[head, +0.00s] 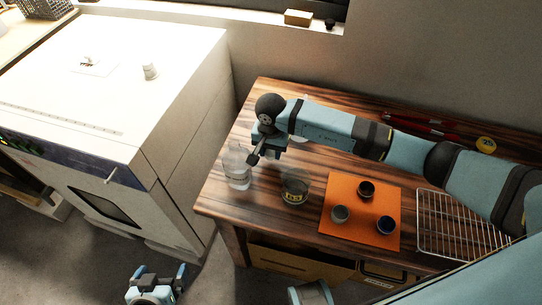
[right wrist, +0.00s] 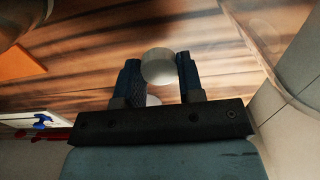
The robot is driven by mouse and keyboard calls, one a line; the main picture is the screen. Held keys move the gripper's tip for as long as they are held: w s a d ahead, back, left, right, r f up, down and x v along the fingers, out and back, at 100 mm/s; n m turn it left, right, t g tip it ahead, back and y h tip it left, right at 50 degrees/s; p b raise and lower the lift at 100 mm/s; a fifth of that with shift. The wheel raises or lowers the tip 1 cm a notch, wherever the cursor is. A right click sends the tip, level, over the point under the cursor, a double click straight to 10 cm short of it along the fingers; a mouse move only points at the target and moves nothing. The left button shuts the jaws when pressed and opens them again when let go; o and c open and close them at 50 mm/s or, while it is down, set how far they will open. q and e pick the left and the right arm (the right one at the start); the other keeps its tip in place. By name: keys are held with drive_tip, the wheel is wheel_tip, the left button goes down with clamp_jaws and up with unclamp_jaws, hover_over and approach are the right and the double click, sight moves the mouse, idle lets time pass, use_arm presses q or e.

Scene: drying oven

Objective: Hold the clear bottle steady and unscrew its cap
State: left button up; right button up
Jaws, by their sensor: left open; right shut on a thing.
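The clear bottle (head: 237,172) stands upright near the left end of the wooden table, hard to make out against the wood. My right gripper (head: 256,158) is at the bottle's upper right, pointing down. I cannot tell whether the cap still touches the bottle; the bottle's neck is not clear in either view. My left gripper (head: 156,276) is open and empty, low in front of the oven, away from the bottle.
An orange mat (head: 345,232) holds three small cups. A wire rack (head: 462,238) lies at the right.

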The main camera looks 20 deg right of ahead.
sight(271, 152)
wheel_tip(271, 152, down, 3)
drive_tip(key=shift+f, duration=0.2)
drive_tip(key=shift+f, duration=0.2)
drive_tip(key=o, duration=1)
drive_tip(key=shift+r, duration=0.1)
